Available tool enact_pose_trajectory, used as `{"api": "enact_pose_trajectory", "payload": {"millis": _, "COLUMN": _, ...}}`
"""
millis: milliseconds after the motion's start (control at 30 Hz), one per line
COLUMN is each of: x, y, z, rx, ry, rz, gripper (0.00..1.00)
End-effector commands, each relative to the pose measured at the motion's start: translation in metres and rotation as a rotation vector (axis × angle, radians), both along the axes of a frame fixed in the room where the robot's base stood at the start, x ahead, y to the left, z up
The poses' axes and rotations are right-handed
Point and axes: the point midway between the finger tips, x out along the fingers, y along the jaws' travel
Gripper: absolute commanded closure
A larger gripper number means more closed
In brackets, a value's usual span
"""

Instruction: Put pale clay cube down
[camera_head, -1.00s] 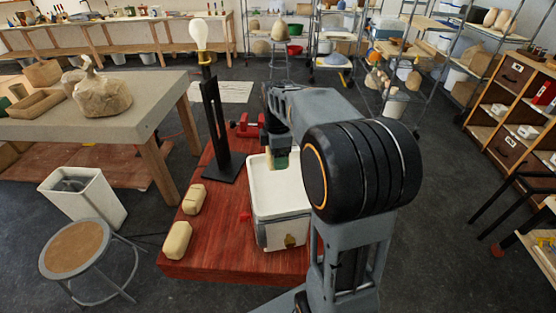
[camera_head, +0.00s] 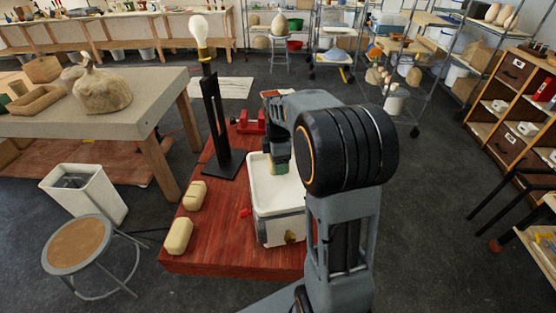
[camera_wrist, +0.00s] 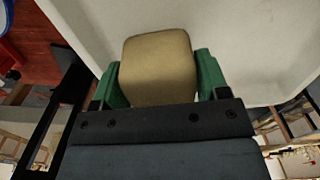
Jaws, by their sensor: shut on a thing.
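The pale clay cube (camera_wrist: 156,62) sits between the two green fingers of my gripper (camera_wrist: 160,78) in the wrist view. My gripper is shut on it. Behind the cube the wrist view shows the white wall or floor of a container (camera_wrist: 245,35). In the head view my gripper (camera_head: 279,168) is over the white container (camera_head: 282,232), at its far part. The cube cannot be made out in the head view. I cannot tell whether it touches the container.
The container stands on a red wooden top (camera_head: 225,258). Two pale rounded blocks, one nearer (camera_head: 178,236) and one farther (camera_head: 195,195), lie to its left. A black lamp stand with a bulb (camera_head: 201,32) rises behind them. A red vise-like tool (camera_head: 250,122) is at the back.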

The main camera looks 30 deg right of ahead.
Motion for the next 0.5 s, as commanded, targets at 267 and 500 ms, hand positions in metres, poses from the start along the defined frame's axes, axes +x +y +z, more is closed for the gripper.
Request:
{"api": "enact_pose_trajectory", "payload": {"millis": 267, "x": -0.0001, "y": 0.0000, "z": -0.0027, "rx": 0.000, "ry": 0.000, "rz": 0.000, "gripper": 0.21}}
{"api": "enact_pose_trajectory", "payload": {"millis": 500, "x": 0.0000, "y": 0.0001, "z": 0.0025, "rx": 0.000, "ry": 0.000, "rz": 0.000, "gripper": 0.21}}
